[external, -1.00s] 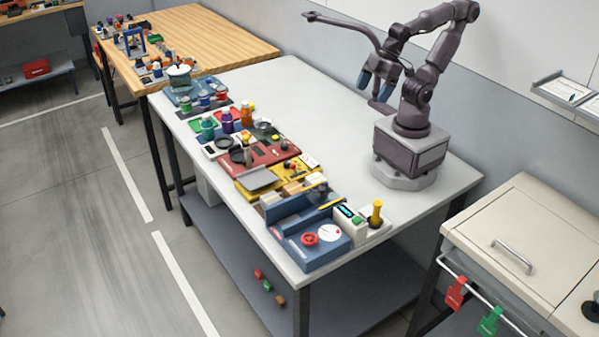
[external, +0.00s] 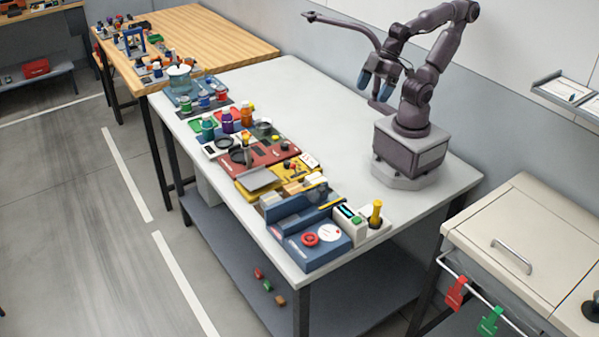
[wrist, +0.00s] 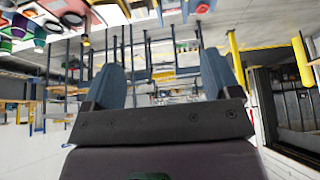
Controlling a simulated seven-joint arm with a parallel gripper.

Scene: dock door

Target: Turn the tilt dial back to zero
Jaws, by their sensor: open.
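A blue angled fixture (external: 318,250) stands at the near front corner of the grey-white bench. On its top are a red round knob (external: 310,239) and a white round dial face (external: 330,232) with small marks. Which of them is the tilt dial, and what it reads, is too small to tell. My gripper (external: 375,82) is raised above the back of the bench, far from the fixture and touching nothing. Its two blue fingers are apart and empty, also in the wrist view (wrist: 162,68).
Beside the fixture stand a pale box with a screen and green button (external: 349,217) and a yellow upright handle (external: 376,213). The bench middle (external: 290,110) is clear.

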